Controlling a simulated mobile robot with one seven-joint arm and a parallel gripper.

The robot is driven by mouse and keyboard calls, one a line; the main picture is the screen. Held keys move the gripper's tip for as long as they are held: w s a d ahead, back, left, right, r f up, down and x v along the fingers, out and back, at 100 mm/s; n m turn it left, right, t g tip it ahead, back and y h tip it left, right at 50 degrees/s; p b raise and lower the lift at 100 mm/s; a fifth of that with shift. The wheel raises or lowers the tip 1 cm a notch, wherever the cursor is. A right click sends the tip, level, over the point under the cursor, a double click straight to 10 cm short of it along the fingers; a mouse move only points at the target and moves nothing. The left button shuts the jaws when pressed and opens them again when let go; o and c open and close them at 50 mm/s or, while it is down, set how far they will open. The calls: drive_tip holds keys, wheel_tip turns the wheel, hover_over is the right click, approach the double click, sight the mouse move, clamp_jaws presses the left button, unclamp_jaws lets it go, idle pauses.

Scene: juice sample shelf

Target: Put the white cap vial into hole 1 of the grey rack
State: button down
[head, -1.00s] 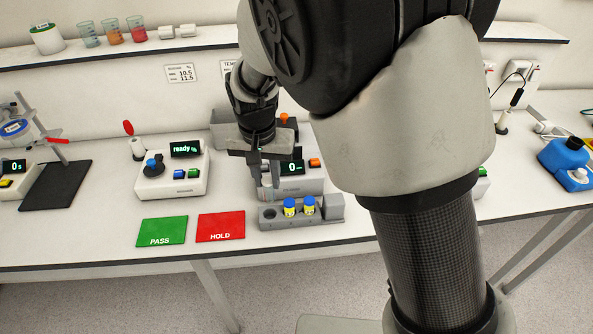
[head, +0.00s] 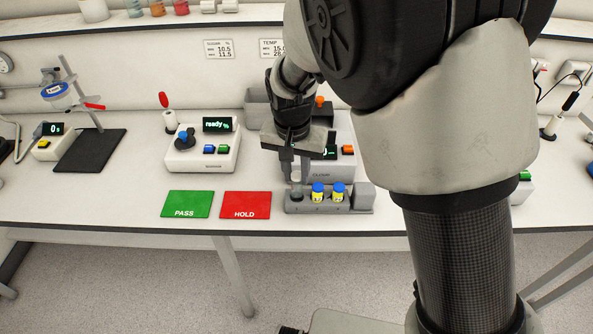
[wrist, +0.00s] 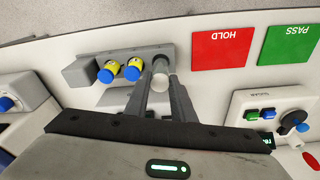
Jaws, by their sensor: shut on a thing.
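The white cap vial (wrist: 160,83) is between the fingers of my gripper (wrist: 162,78) in the wrist view, its pale round cap towards the camera. In the head view my gripper (head: 297,180) points down over the left end of the grey rack (head: 360,207), where hole 1 is. The rack also shows in the wrist view (wrist: 95,72). Two yellow vials with blue caps (head: 318,192) (head: 337,191) stand in the rack's other holes.
A green PASS mat (head: 187,204) and a red HOLD mat (head: 245,205) lie left of the rack. A device with a display (head: 335,178) stands just behind the rack. A "ready" instrument (head: 202,150) is further left. The table's front edge is close.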

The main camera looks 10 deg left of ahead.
sight(296, 177)
drive_tip(key=shift+f+b, duration=1.2)
drive_tip(key=shift+f, duration=0.65)
idle(0.8)
drive_tip(key=c, duration=1.4)
unclamp_jaws()
drive_tip(key=shift+c, duration=0.2)
drive_tip(key=shift+r, duration=0.15)
wheel_tip(296, 177, up, 16)
drive_tip(key=s+r+p, duration=0.1)
drive_tip(key=s, duration=0.2)
drive_tip(key=s+d+r+t+y+p, duration=0.1)
drive_tip(key=s+d+r, duration=0.1)
drive_tip(key=d+r, duration=0.35)
drive_tip(key=s+d+r+p, duration=0.1)
drive_tip(key=d+r, duration=0.1)
drive_tip(key=d, duration=0.7)
drive_tip(key=s+d+r+t+h+p, duration=0.1)
drive_tip(key=s+d+t+p, duration=0.1)
drive_tip(key=s+d, duration=0.9)
drive_tip(key=shift+d+r+t, duration=0.15)
drive_tip(key=shift+d+t, duration=0.25)
drive_tip(key=shift+d, duration=0.45)
